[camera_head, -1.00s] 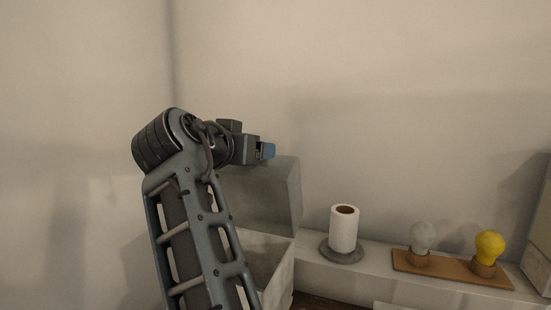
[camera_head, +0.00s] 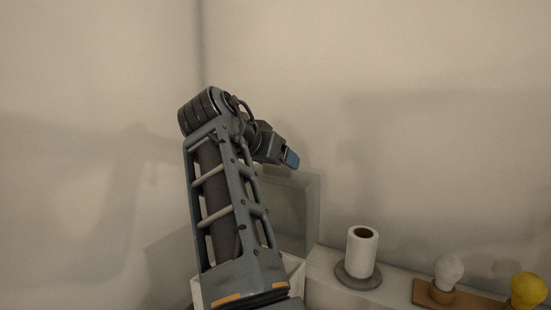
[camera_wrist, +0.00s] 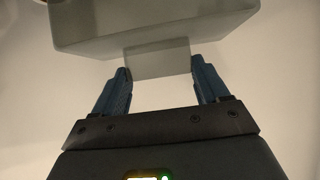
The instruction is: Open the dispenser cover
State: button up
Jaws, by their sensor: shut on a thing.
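The dispenser cover (camera_head: 297,210) is a grey, box-like shell standing raised above the pale dispenser body (camera_head: 294,266). My arm hides the left part of both. My gripper (camera_head: 291,158) is at the cover's upper edge, its blue fingertips just above it. In the wrist view the cover (camera_wrist: 155,30) fills the top of the picture, and a flat grey tab (camera_wrist: 157,62) juts from it. The two blue fingers of my gripper (camera_wrist: 163,82) are on either side of this tab, shut on it. The tab's far end is hidden by the cover.
A white paper roll (camera_head: 362,255) stands on a round grey base (camera_head: 358,277) on the ledge to the right. Further right, a white bulb (camera_head: 449,270) and a yellow bulb (camera_head: 528,290) stand on a wooden board (camera_head: 425,294). Bare wall lies behind.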

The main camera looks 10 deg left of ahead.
jog(key=o, duration=1.5)
jog(key=shift+s, duration=0.1)
jog(key=b+v, duration=0.2)
jog(key=v, duration=0.5)
jog(key=shift+s+a+r, duration=0.1)
jog(key=shift+s+r, duration=0.1)
jog(key=shift+s, duration=0.05)
